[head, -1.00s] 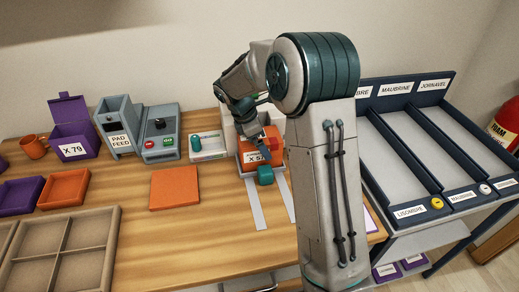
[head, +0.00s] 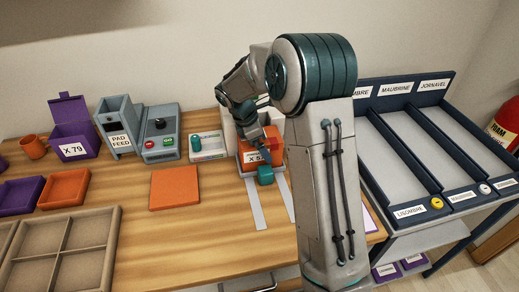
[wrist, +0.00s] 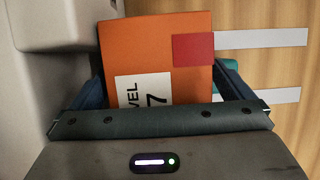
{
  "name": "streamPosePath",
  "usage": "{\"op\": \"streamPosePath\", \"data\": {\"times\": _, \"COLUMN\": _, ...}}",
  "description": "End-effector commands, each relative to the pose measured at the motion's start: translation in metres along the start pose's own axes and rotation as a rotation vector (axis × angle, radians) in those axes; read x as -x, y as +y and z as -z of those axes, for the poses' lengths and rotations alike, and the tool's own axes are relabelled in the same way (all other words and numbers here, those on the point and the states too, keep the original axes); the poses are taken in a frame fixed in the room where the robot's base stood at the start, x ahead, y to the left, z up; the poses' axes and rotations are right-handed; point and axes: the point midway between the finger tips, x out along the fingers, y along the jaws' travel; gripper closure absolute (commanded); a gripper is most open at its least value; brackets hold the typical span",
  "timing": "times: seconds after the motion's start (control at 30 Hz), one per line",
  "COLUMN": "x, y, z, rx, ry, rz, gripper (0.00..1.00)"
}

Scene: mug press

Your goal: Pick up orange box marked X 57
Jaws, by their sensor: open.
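The orange box (head: 273,145) stands on the right part of the table, partly hidden by my arm. Its white label reads "X 5" in the head view, with the rest covered. In the wrist view the orange box (wrist: 152,48) fills the space between my fingers, showing a red patch and a white label ending in 7. My gripper (wrist: 165,88) is open, with one dark finger on each side of the box. I cannot tell whether either finger touches it. In the head view my gripper (head: 258,152) is at the box, and a teal fingertip shows in front.
Two pale strips (head: 255,205) run along the table in front of the box. A white unit with a teal knob (head: 208,147) stands close on its left. An orange flat pad (head: 174,188) lies further left. A dark blue sorting rack (head: 395,150) stands right of my arm.

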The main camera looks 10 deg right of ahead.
Motion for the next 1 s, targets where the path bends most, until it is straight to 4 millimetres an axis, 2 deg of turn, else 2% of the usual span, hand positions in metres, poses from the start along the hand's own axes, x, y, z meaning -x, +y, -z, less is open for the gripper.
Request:
{"op": "streamPosePath", "data": {"times": 0.07, "x": 0.0, "y": 0.0, "z": 0.0, "rx": 0.0, "ry": 0.0, "rz": 0.0, "gripper": 0.0}}
{"op": "streamPosePath", "data": {"times": 0.1, "x": 0.0, "y": 0.0, "z": 0.0, "rx": 0.0, "ry": 0.0, "rz": 0.0, "gripper": 0.06}}
{"op": "streamPosePath", "data": {"times": 0.27, "x": 0.0, "y": 0.0, "z": 0.0, "rx": 0.0, "ry": 0.0, "rz": 0.0, "gripper": 0.5}}
{"op": "streamPosePath", "data": {"times": 0.3, "x": 0.0, "y": 0.0, "z": 0.0, "rx": 0.0, "ry": 0.0, "rz": 0.0, "gripper": 0.54}}
{"op": "streamPosePath", "data": {"times": 0.67, "x": 0.004, "y": 0.001, "z": -0.002, "rx": -0.001, "ry": 0.0, "rz": -0.003, "gripper": 0.54}}
{"op": "streamPosePath", "data": {"times": 0.87, "x": 0.025, "y": 0.001, "z": -0.011, "rx": -0.003, "ry": 0.0, "rz": -0.004, "gripper": 0.54}}
{"op": "streamPosePath", "data": {"times": 1.0, "x": 0.049, "y": 0.001, "z": -0.021, "rx": -0.003, "ry": 0.0, "rz": -0.005, "gripper": 0.54}}
